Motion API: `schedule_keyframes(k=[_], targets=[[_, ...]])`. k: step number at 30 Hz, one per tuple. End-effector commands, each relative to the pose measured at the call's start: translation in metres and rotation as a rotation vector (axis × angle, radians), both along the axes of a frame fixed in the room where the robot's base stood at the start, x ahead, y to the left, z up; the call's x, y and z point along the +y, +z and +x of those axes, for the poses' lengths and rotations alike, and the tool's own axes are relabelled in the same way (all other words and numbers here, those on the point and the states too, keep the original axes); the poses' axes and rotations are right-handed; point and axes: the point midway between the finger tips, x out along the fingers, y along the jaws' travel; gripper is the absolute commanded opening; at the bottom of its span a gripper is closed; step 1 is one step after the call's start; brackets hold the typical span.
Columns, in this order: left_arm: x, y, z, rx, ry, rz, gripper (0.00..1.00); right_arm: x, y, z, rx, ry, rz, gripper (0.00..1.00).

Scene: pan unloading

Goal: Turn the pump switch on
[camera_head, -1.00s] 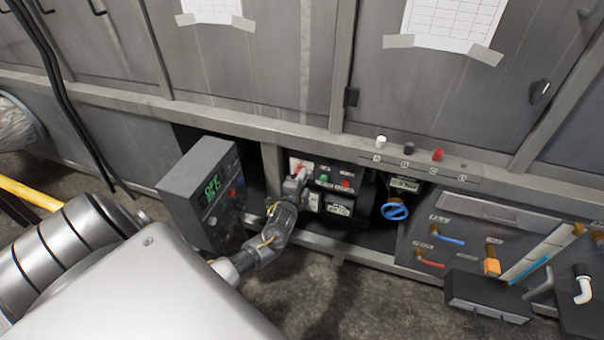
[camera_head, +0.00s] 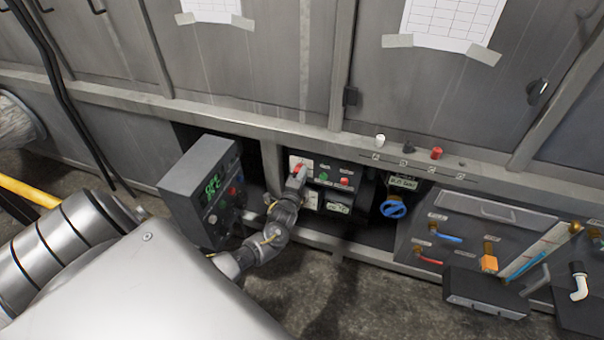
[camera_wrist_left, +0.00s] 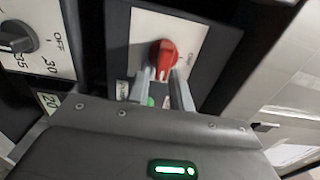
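The pump switch looks to be the red rotary knob (camera_wrist_left: 163,54) on a white plate (camera_wrist_left: 146,28); its handle points down in the left wrist view. In the head view the red knob (camera_head: 295,159) sits at the upper left of the black control panel, partly covered by my gripper. My left gripper (camera_wrist_left: 163,75) has its two narrow fingers on either side of the lower end of the knob's handle, close together and seemingly shut on it. The left gripper (camera_head: 300,173) also shows in the head view. My right gripper is not in view.
Right of the switch are green and red buttons (camera_head: 345,181) and a blue valve wheel (camera_head: 393,209). A dial (camera_wrist_left: 16,37) is left in the wrist view. Grey framing surrounds the panel.

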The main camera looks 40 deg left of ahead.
Motion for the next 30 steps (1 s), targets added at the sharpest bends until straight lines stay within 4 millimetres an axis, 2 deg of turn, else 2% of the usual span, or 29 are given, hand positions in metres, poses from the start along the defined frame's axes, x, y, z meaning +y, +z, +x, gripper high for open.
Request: schedule_keyframes(k=[1, 3, 11, 14, 16, 18, 24, 30], targets=[[0.000, 0.000, 0.000, 0.000, 0.000, 0.000, 0.28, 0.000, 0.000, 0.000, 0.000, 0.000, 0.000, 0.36], [0.000, 0.000, 0.000, 0.000, 0.000, -0.001, 0.35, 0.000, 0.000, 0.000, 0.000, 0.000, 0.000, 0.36], [-0.001, 0.000, -0.001, 0.000, -0.001, -0.001, 0.35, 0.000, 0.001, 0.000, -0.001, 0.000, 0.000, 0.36], [-0.003, 0.000, -0.007, -0.001, -0.001, -0.002, 0.35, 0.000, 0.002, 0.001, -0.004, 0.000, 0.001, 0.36], [-0.006, 0.000, -0.016, 0.002, -0.002, -0.002, 0.35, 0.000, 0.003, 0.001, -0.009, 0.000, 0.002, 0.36], [-0.011, 0.000, -0.029, 0.002, -0.002, -0.003, 0.35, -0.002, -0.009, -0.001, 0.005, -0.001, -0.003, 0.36], [-0.024, 0.000, -0.067, 0.001, -0.001, -0.003, 0.35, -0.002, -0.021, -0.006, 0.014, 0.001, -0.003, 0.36], [-0.033, 0.000, -0.094, 0.001, 0.000, -0.001, 0.35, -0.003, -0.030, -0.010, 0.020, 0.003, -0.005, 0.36]])
